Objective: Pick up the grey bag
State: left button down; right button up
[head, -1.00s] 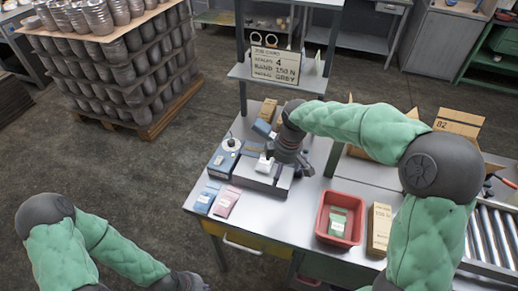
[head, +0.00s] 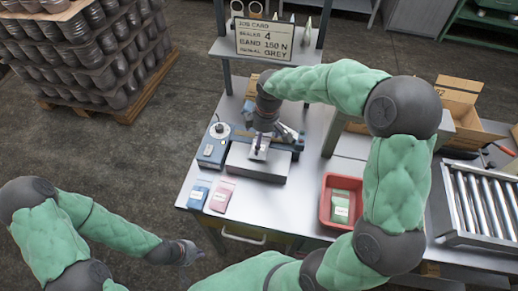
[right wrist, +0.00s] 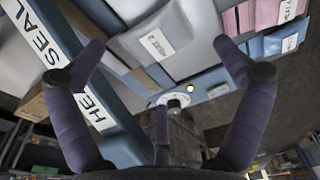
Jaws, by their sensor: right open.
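The grey bag (right wrist: 160,35) with a white label shows in the right wrist view, lying among the sealer's pale and blue parts. In the head view it is mostly hidden under my right gripper (head: 262,146). My right gripper is over the sealer (head: 256,166), pointing down. Its fingers are spread wide in the right wrist view (right wrist: 160,62), with the bag beyond and between the tips. Nothing is held between them. I cannot tell the exact gap to the bag. My left gripper (head: 187,252) hangs off the table at lower left, too small to read.
A blue bag (head: 198,191) and a pink bag (head: 222,195) lie at the table's front left. A red bin (head: 326,214) holds a green bag (head: 341,206). A job card (head: 264,39) reading GREY stands behind. Rollers (head: 480,201) are at right.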

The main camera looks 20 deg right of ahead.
jog(key=shift+w+a+f+b, duration=0.15)
jog(key=shift+f+b, duration=0.5)
jog(key=shift+f, duration=2.05)
jog(key=c, duration=1.4)
jog(key=shift+c, duration=0.2)
jog(key=shift+r, duration=0.2)
